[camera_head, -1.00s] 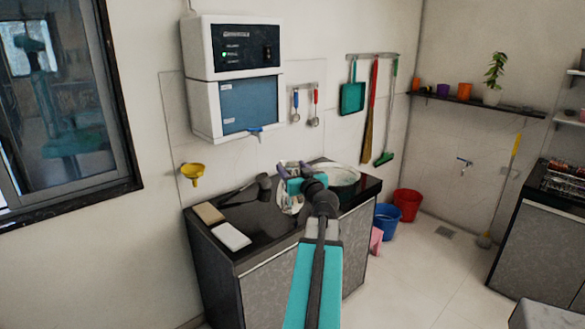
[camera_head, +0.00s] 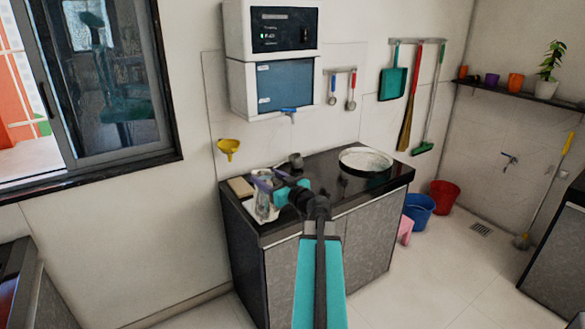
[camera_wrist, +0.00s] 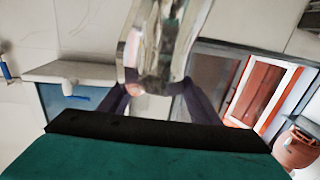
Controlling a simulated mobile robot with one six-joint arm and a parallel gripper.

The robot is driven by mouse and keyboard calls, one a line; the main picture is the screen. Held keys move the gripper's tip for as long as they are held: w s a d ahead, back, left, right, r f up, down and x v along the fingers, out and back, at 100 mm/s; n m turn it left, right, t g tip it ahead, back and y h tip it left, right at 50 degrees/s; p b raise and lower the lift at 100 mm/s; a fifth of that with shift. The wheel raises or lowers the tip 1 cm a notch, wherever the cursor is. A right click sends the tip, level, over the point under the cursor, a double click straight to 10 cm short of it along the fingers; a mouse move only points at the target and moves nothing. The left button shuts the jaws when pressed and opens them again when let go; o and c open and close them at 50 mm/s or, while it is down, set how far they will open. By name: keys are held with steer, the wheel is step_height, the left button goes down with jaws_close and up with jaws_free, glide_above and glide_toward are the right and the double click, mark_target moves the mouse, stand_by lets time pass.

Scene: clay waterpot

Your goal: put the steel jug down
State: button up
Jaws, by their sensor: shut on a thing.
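The shiny steel jug (camera_head: 266,207) is in my gripper (camera_head: 269,182), over the left front part of the black countertop (camera_head: 325,184) in the head view. It looks roughly upright. Whether its base touches the top or hangs above it I cannot tell. In the wrist view the jug (camera_wrist: 160,45) stands between the two dark purple fingers of my gripper (camera_wrist: 158,92), which are shut on it. My wrist hides part of the counter around the jug.
A tan block (camera_head: 240,187) lies at the counter's left end, close to the jug. A wide round pan (camera_head: 366,160) sits at the right, and a small dark pot (camera_head: 296,160) at the back. The wall unit (camera_head: 272,70) hangs above. The counter between jug and pan is partly clear.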

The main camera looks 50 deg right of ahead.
steer(key=w+a+f+n+y, duration=0.3)
steer(key=a+y, duration=0.1)
steer(key=a, duration=0.6)
steer(key=w+a+f+n+g+y, duration=0.1)
steer(key=w+a+f+n+y, duration=0.2)
steer(key=a, duration=0.7)
steer(key=w+a+f+n+y, duration=0.2)
steer(key=w+a+y, duration=0.25)
steer(key=a, duration=0.65)
steer(key=s+a+f+n+g+y+b, duration=0.1)
steer(key=a+f+b, duration=0.4)
steer(key=a, duration=0.5)
steer(key=s+a+f+n+g+y+b, duration=0.2)
steer(key=a+f+n+g+y+b, duration=0.2)
steer(key=a+f, duration=0.4)
steer(key=shift+s+a+f+g+y+b, duration=0.35)
steer(key=shift+a+y+b, duration=0.3)
steer(key=shift+a, duration=0.45)
steer(key=shift+d+r, duration=0.15)
